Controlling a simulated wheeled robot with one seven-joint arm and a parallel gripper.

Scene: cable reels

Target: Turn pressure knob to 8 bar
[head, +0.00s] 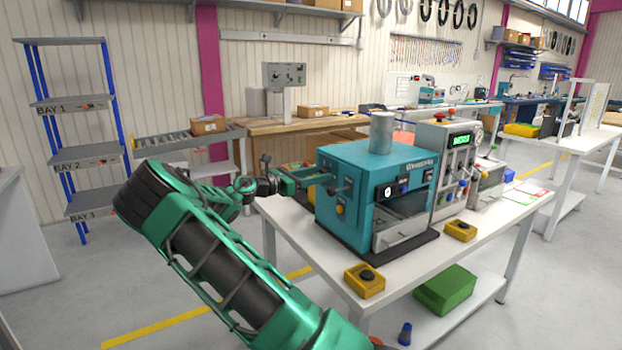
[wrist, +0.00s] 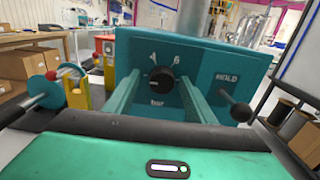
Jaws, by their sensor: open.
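The pressure knob (wrist: 160,79) is a round black knob on the side panel of the teal machine (head: 345,205). In the wrist view, the numbers 4 and 6 show above it and the word "bar" below. A small pale mark shows on the knob's left side; I cannot read its exact setting. The 8 is not visible. My gripper (wrist: 158,90) is open, with one teal finger on each side of the knob. I cannot tell whether the fingers touch it. In the head view my gripper (head: 305,180) reaches the machine's left side, and the knob is not clearly visible.
A black ball-ended lever (wrist: 240,112) marked HOLD sticks out right of the knob. A grey control box (head: 452,165) with a green display stands beside the machine. Cable reels (wrist: 285,118) stand at the right.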

